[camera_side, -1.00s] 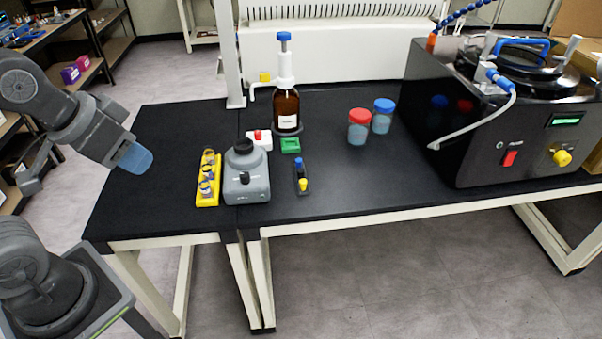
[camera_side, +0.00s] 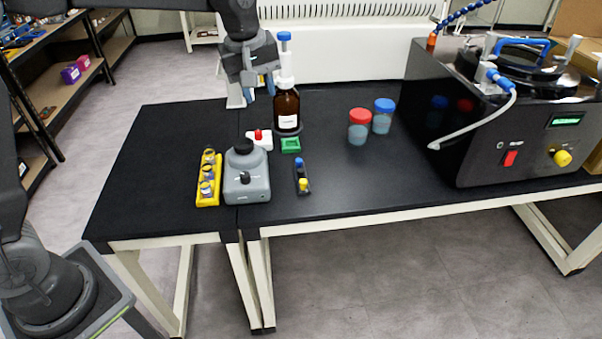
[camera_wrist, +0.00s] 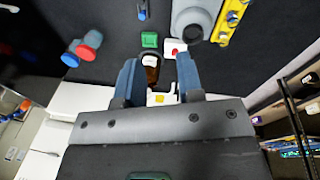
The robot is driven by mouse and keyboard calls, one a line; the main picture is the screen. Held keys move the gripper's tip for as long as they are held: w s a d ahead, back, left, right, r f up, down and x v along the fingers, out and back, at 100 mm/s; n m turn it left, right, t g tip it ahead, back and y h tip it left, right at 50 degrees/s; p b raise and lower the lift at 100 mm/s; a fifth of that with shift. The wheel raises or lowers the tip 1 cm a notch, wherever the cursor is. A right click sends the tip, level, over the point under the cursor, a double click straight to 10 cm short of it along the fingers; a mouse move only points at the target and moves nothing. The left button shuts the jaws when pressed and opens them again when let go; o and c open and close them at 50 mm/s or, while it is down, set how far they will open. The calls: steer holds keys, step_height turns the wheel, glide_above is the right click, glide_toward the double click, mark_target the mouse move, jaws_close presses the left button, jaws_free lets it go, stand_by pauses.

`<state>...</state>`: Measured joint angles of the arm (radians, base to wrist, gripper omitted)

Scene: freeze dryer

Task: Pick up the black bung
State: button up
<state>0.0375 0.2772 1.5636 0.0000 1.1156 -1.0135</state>
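I cannot pick out a black bung for certain. A small dark rack (camera_side: 304,188) on the bench holds a blue piece (camera_side: 299,163) and a yellow piece (camera_side: 303,184); anything black between them blends with the rack. My gripper (camera_side: 257,90) hangs above the back of the bench, just left of the brown dispenser bottle (camera_side: 287,112). In the wrist view my gripper (camera_wrist: 157,62) has its two blue fingers spread apart with nothing held. The bottle lies beyond the gap, and the rack's blue piece (camera_wrist: 142,13) shows at the top edge.
A grey mixer (camera_side: 247,186) with a black top stands beside a yellow vial rack (camera_side: 207,192). A white block with a red top (camera_side: 260,140) and a green tray (camera_side: 291,146) sit behind. Two lidded jars (camera_side: 358,132) and a black machine (camera_side: 480,140) stand right. The bench front right is clear.

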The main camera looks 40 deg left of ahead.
steer(key=w+f+n+g, duration=0.1)
steer(key=w+f+n, duration=0.2)
steer(key=w+f, duration=0.25)
steer(key=n+g, duration=0.1)
steer(key=n, duration=0.3)
glide_above(301, 170)
step_height(301, 170, down, 9)
steer(key=f, duration=0.8)
steer(key=shift+s+d+f, duration=0.15)
steer(key=shift+d, duration=0.1)
steer(key=shift+w+a+f, duration=0.1)
steer(key=shift+a+f, duration=0.05)
steer(key=shift+f, duration=1.2)
steer(key=shift+w+a+f, duration=0.1)
steer(key=shift+a+f, duration=0.05)
steer(key=shift+f, duration=1.2)
steer(key=c, duration=0.5)
